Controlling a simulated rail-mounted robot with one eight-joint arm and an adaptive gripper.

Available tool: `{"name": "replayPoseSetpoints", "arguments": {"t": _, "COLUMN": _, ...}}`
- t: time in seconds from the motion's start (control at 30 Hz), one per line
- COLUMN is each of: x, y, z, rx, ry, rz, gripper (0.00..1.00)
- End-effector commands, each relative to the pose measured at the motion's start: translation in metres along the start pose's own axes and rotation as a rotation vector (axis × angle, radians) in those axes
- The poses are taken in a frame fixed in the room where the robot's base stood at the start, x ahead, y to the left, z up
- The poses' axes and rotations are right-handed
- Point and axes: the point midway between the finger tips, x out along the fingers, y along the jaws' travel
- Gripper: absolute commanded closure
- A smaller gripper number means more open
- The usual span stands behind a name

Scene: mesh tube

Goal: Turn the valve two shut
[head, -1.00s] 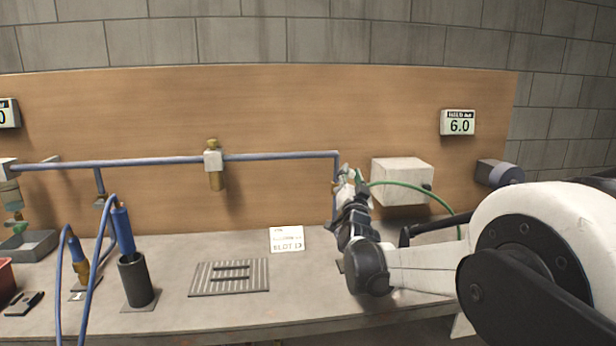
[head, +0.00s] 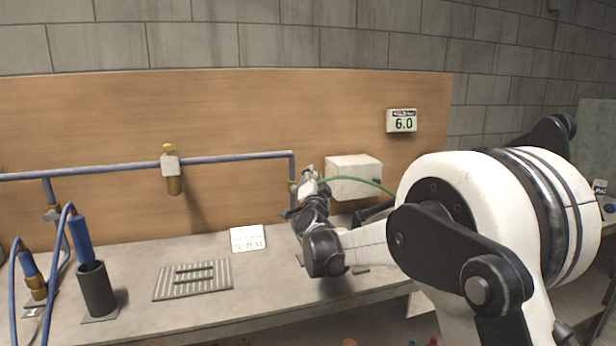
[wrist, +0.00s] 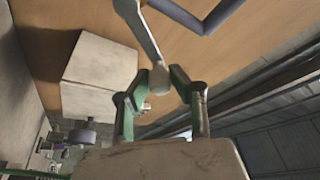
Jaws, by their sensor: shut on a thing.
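In the wrist view a pale lever (wrist: 143,33) runs down from the top and ends in a rounded knob between my fingertips. My gripper (wrist: 161,82), with green and grey fingers, is shut on this lever end. In the head view my gripper (head: 308,182) is at the right end of the blue pipe (head: 230,156), beside its downward bend. There my gripper and wrist hide most of the valve. No number is readable on it.
A white box (head: 353,172) with a green hose (head: 372,182) is just right of my gripper; the box also shows in the wrist view (wrist: 98,75). A white card (head: 247,239) and ribbed plate (head: 193,280) are on the bench.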

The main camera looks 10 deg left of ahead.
Motion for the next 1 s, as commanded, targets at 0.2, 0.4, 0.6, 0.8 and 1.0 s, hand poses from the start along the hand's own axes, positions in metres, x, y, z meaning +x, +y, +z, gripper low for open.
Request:
{"name": "replayPoseSetpoints", "arguments": {"t": 0.2, "x": -0.001, "y": 0.000, "z": 0.001, "rx": -0.001, "ry": -0.001, "rz": -0.001, "gripper": 0.72}}
{"name": "replayPoseSetpoints", "arguments": {"t": 0.4, "x": 0.000, "y": 0.000, "z": 0.001, "rx": -0.001, "ry": 0.000, "rz": -0.001, "gripper": 0.61}}
{"name": "replayPoseSetpoints", "arguments": {"t": 0.6, "x": -0.003, "y": 0.000, "z": 0.000, "rx": -0.001, "ry": 0.000, "rz": -0.001, "gripper": 0.61}}
{"name": "replayPoseSetpoints", "arguments": {"t": 0.8, "x": -0.028, "y": -0.001, "z": 0.001, "rx": -0.002, "ry": -0.001, "rz": -0.001, "gripper": 0.61}}
{"name": "replayPoseSetpoints", "arguments": {"t": 1.0, "x": -0.069, "y": -0.001, "z": 0.000, "rx": -0.001, "ry": 0.000, "rz": -0.001, "gripper": 0.61}}
